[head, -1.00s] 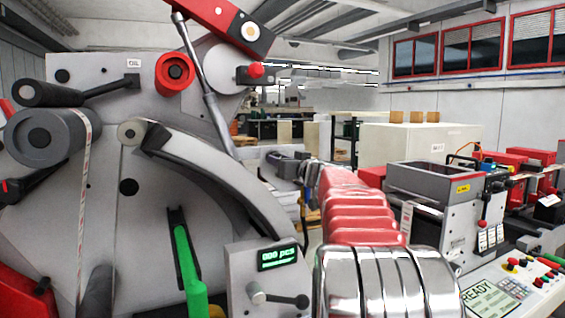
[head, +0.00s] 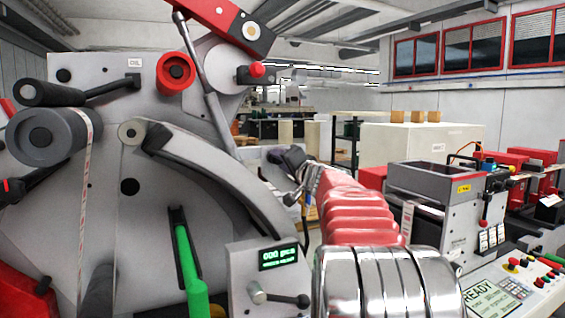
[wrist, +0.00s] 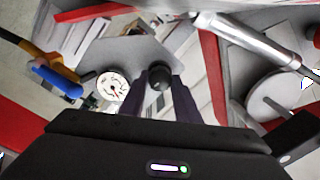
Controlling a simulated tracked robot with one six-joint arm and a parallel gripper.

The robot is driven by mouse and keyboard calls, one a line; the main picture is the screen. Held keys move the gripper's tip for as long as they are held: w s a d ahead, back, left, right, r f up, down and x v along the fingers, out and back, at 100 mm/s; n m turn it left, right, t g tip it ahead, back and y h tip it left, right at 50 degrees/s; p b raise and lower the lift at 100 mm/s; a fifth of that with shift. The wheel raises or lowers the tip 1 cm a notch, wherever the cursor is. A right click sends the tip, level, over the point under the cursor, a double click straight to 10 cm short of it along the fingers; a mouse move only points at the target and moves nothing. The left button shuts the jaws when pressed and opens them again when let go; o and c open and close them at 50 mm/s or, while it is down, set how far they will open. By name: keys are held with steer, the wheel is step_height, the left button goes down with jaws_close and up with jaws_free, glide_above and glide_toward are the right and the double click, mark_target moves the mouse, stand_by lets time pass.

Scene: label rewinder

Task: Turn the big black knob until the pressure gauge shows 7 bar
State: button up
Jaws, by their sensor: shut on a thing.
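The black knob (wrist: 158,77) shows in the upper middle of the wrist view. My gripper (wrist: 158,88) has one dark finger on each side of it and is shut on it. The pressure gauge (wrist: 112,88), a round white dial with a dark needle, sits just left of the knob; its figures are too small to read. In the head view my arm reaches forward, and its dark far end shows beyond the red sleeve. I cannot make out the knob or the gauge there.
A silver cylinder (wrist: 245,35) lies right of the knob in the wrist view, and a yellow part with a blue handle (wrist: 55,78) left of it. In the head view the grey machine panel (head: 100,200) with a green lever (head: 188,260) stands close on the left.

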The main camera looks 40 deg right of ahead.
steer(key=shift+d+f+m+h, duration=0.1)
steer(key=shift+m+h, duration=0.05)
steer(key=shift+m, duration=1.8)
steer(key=shift+d+f+m+h, duration=0.1)
steer(key=shift+m+h, duration=0.05)
steer(key=shift+m, duration=1.8)
steer(key=o, duration=1)
steer(key=shift+a, duration=0.1)
steer(key=shift+o, duration=0.2)
steer(key=shift+r, duration=0.1)
steer(key=v, duration=1.3)
steer(key=shift+s, duration=0.4)
steer(key=shift+a, duration=0.1)
